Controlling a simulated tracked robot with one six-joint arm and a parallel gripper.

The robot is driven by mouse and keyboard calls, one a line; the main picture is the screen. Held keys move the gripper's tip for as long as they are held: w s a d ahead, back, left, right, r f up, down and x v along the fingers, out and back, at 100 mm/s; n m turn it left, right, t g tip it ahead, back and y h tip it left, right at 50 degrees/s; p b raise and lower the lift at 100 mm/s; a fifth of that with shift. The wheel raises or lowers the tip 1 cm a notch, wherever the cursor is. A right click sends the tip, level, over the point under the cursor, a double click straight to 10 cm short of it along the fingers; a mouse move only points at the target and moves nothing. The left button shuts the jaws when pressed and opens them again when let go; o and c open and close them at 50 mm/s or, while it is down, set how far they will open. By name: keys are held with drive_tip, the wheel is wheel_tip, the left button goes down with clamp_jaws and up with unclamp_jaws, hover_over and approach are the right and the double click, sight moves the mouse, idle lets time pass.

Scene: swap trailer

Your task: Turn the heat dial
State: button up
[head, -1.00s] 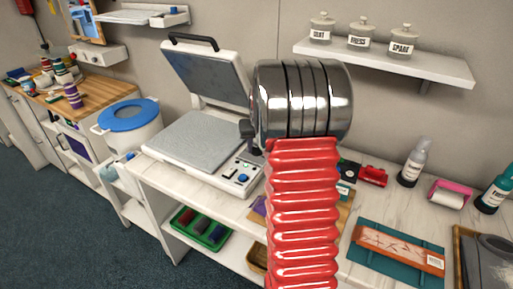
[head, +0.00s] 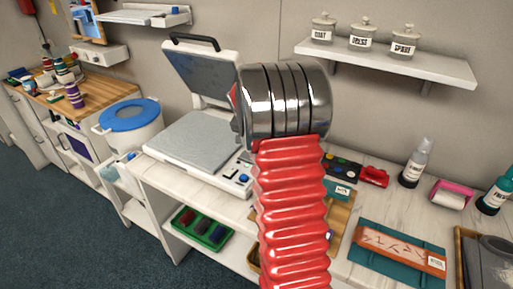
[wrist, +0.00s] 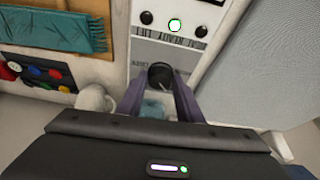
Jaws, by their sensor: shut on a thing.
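The heat press stands on the white bench with its lid raised and its grey platen (head: 195,142) exposed. Its white control panel (head: 238,180) shows at its near corner, partly hidden by my arm. In the wrist view, a dark round dial (wrist: 160,73) with a pale mark sits on the panel between my two purple fingers. My gripper (wrist: 159,84) is shut on this dial. The panel's small lettering is upside down and hard to read, so I cannot confirm the dial's label. In the head view my fingers are hidden behind my arm.
A white pot with a blue lid (head: 130,114) stands left of the press. A teal fringed cloth (wrist: 55,28) and a paint palette (wrist: 35,73) lie nearby.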

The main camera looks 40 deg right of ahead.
drive_tip(key=shift+d+m+g, duration=0.2)
drive_tip(key=shift+m+g, duration=0.5)
drive_tip(key=shift+m, duration=1.2)
drive_tip(key=o, duration=1)
drive_tip(key=shift+a, duration=0.1)
drive_tip(key=shift+o, duration=0.2)
drive_tip(key=shift+w, duration=0.1)
drive_tip(key=shift+a+r, duration=0.3)
drive_tip(key=shift+r, duration=0.25)
drive_tip(key=v, duration=1.2)
drive_tip(key=shift+a+r, duration=0.15)
drive_tip(key=shift+a, duration=0.05)
